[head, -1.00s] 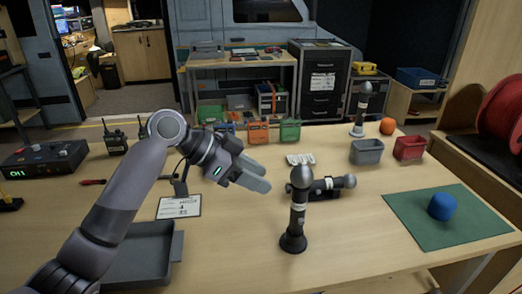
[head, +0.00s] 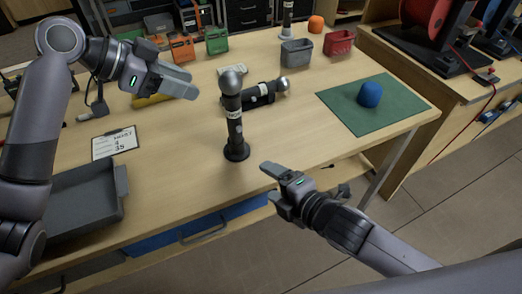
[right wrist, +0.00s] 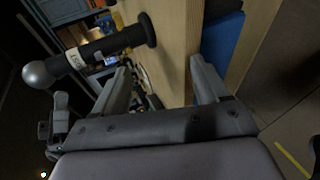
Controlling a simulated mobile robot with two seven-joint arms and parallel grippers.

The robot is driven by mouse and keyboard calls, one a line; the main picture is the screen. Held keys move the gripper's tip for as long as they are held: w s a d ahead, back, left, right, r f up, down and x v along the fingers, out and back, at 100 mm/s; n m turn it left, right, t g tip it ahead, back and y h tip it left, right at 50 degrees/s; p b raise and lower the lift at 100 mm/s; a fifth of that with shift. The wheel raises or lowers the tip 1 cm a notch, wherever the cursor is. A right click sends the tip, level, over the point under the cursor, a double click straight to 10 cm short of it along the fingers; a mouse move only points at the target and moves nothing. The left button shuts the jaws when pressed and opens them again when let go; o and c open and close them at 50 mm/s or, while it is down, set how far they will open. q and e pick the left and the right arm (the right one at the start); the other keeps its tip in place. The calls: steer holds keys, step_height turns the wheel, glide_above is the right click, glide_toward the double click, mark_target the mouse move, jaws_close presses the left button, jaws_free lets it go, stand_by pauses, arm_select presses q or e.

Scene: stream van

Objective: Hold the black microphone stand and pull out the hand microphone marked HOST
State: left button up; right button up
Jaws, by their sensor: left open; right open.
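A hand microphone (head: 235,105) with a grey ball head stands upright in a round black stand (head: 237,152) on the table. Its white label (right wrist: 73,58) shows in the right wrist view, turned sideways and hard to read in full. My left gripper (head: 193,87) is open and empty to the left of the microphone, near its upper part, apart from it in the picture. My right gripper (head: 267,184) is open and empty at the table's front edge, right of and in front of the stand. In the right wrist view the microphone lies left of my open fingers (right wrist: 160,82).
Another microphone (head: 263,93) lies in a black holder just behind. A third (head: 288,15) stands at the back. A grey tray (head: 75,207) and a clipboard (head: 114,143) are at left. A green mat (head: 400,112) with a blue object (head: 370,94) is at right.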

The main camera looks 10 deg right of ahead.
mark_target(240, 143)
steer(key=w+a+n, duration=0.1)
steer(key=n, duration=0.4)
steer(key=w+r+n+y, duration=0.1)
steer(key=w+n, duration=0.1)
steer(key=n, duration=0.2)
steer(key=w+a+r+n, duration=0.1)
steer(key=w+n, duration=0.1)
steer(key=n, duration=0.3)
steer(key=shift+a+r+n, duration=0.15)
steer(key=shift+a+n, duration=0.15)
steer(key=shift+a, duration=0.05)
steer(key=n, duration=0.1)
steer(key=w+n, duration=0.1)
steer(key=n, duration=0.1)
steer(key=w+n, duration=0.1)
steer(key=shift+d+r+n, duration=0.15)
steer(key=shift+d+n, duration=0.15)
steer(key=shift+x, duration=3.55)
steer(key=shift+s+a, duration=0.1)
